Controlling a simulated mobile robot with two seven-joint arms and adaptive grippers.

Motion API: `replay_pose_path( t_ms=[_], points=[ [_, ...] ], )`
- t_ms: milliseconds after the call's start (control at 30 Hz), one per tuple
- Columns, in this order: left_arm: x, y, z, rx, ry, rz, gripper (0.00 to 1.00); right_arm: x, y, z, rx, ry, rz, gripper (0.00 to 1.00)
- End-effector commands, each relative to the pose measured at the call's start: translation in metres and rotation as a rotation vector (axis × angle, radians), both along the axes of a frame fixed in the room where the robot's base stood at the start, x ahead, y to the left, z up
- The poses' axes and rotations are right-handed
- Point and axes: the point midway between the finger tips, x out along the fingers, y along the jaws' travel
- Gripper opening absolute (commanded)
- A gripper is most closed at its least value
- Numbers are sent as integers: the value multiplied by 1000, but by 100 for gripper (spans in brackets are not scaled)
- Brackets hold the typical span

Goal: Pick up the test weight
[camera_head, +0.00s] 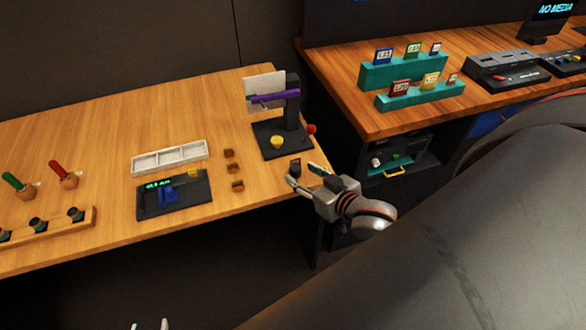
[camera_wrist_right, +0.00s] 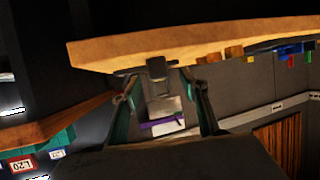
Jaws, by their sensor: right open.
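A small dark block (camera_head: 295,168), which looks like the test weight, stands near the right edge of the wooden table. It also shows as a dark block (camera_wrist_right: 156,68) in the right wrist view. My right gripper (camera_head: 302,174) is open, with its fingertips at either side of the block; contact cannot be told. In the right wrist view, the fingers (camera_wrist_right: 158,80) are spread with the block between them. My left gripper (camera_head: 150,325) shows only its two separated tips at the bottom edge of the head view, away from the block.
A dark stand (camera_head: 292,105) with a purple bar and yellow knob is just behind the block. Several small brown blocks (camera_head: 233,168), a scale-like device (camera_head: 150,204) and a white tray (camera_head: 150,166) lie to the left. A second desk (camera_head: 345,95) is at right.

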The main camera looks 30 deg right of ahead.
Motion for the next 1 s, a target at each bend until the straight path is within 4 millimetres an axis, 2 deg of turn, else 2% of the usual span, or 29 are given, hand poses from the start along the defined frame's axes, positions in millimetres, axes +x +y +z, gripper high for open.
replay_pose_path(
  t_ms=[300,633,800,1000],
  points=[
    [0,0,-2,1,2,0,40,38,-3,-18,0,-2,1,44],
    [-1,1,-3,2,2,1,40,44,-2,-20,0,0,1,44],
    [-1,1,-3,2,2,1,40,44,-2,-20,0,0,1,0],
    [-1,2,-3,4,2,1,40,44,-2,-20,0,-2,1,0]
  ],
)
